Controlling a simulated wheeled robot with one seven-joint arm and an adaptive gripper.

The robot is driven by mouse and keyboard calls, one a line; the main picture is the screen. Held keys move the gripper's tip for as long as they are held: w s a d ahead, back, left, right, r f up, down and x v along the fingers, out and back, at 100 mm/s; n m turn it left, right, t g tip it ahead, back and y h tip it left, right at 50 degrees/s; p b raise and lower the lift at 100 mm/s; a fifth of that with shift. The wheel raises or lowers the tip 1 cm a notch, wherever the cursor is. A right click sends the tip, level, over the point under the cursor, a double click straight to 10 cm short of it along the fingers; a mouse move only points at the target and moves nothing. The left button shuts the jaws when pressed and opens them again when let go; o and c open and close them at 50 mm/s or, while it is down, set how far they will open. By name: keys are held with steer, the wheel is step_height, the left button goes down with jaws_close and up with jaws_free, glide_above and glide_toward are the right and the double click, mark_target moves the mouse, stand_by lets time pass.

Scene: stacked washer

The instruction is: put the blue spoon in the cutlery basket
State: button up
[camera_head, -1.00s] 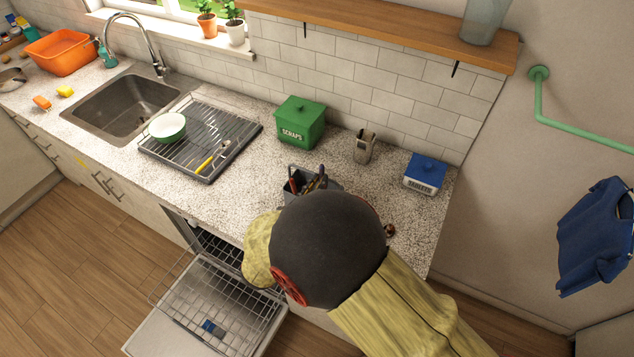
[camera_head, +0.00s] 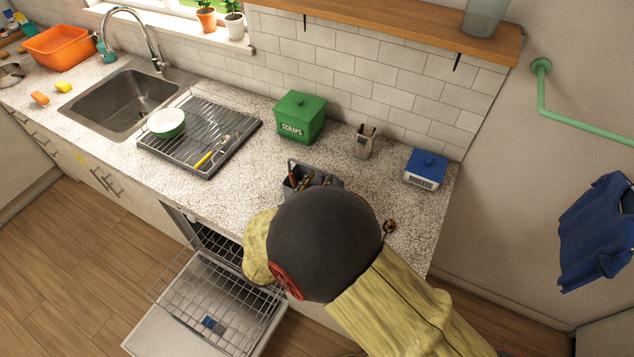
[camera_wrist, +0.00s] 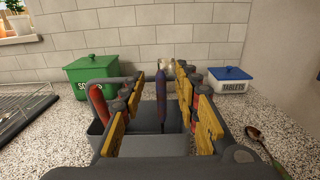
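The grey cutlery basket (camera_head: 290,188) stands on the counter, partly hidden behind my arm; its wall also shows in the wrist view (camera_wrist: 150,145). A dark blue-purple handle (camera_wrist: 161,95) stands upright in the basket, seemingly the blue spoon's; its lower end is hidden. My gripper (camera_wrist: 163,118) has its yellow-padded fingers apart, one on each side of this handle, with visible gaps. A red handle (camera_wrist: 98,103) stands at the basket's left. In the head view my arm hides the gripper.
A green scraps box (camera_head: 300,117), a grey holder (camera_head: 364,141) and a blue-lidded tablets box (camera_head: 425,169) stand behind the basket. A drying rack (camera_head: 235,145) is left. The dishwasher (camera_head: 180,325) is open below.

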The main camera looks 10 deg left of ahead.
steer(key=v, duration=1.2)
stand_by(1.0)
